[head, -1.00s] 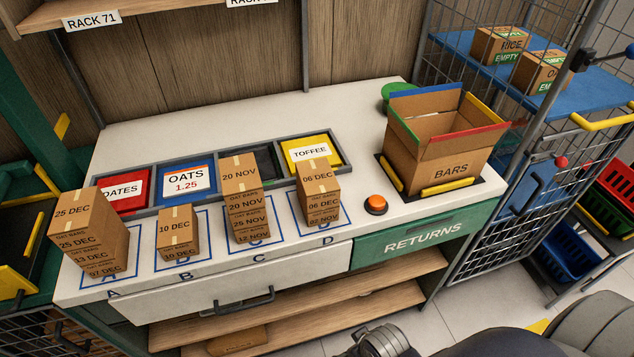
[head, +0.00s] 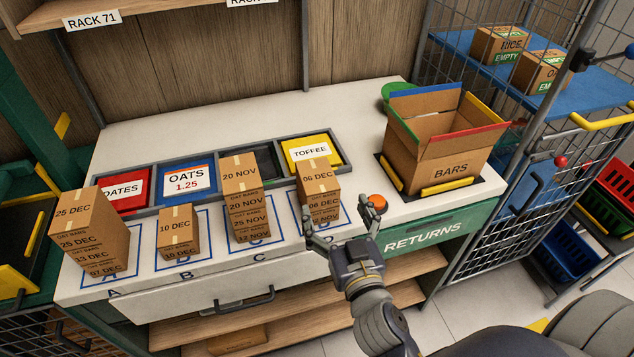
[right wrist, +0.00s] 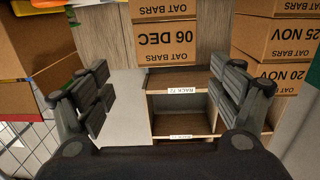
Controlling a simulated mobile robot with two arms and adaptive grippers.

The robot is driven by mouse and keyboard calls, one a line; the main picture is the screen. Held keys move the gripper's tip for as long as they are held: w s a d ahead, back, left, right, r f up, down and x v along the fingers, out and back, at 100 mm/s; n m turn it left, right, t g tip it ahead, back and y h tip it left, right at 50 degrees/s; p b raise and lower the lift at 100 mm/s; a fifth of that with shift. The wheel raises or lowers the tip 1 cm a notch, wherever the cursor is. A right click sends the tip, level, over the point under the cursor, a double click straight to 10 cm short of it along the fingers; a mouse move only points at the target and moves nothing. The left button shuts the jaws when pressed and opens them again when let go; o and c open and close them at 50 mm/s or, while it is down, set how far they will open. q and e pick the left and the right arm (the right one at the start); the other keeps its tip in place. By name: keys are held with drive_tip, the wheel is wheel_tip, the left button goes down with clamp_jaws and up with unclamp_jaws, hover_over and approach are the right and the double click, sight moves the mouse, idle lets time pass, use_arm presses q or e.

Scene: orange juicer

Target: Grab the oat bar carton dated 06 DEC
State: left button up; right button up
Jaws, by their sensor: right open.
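The carton dated 06 DEC (head: 318,177) is the top box of the stack at place D on the white counter. In the right wrist view an upside-down 06 DEC carton (right wrist: 166,43) shows at the top, beyond the fingers. My right gripper (head: 340,215) is open and empty in front of stack D, near the counter's front edge. Its open fingers also show in the right wrist view (right wrist: 165,95), apart from the carton. My left gripper is out of view.
Stacks stand at A (head: 88,228), B (head: 178,232) and C (head: 244,190); C is close left of D. The open BARS box (head: 440,165) and an orange button (head: 377,202) are to the right. Label trays (head: 312,150) lie behind the stacks.

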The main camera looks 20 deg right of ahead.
sight(317, 179)
drive_tip(key=shift+w+d+f+p, duration=0.15)
drive_tip(key=shift+w+p, duration=0.4)
drive_tip(key=shift+w, duration=1.3)
drive_tip(key=shift+w+f+p, duration=0.2)
drive_tip(key=shift+w+p, duration=0.3)
drive_tip(key=shift+w, duration=1.35)
drive_tip(key=shift+w+d+f+p, duration=0.15)
drive_tip(key=shift+w+p, duration=0.4)
drive_tip(key=shift+w, duration=1.3)
drive_tip(key=shift+s+a, duration=0.1)
drive_tip(key=shift+c, duration=0.8)
drive_tip(key=c, duration=1.1)
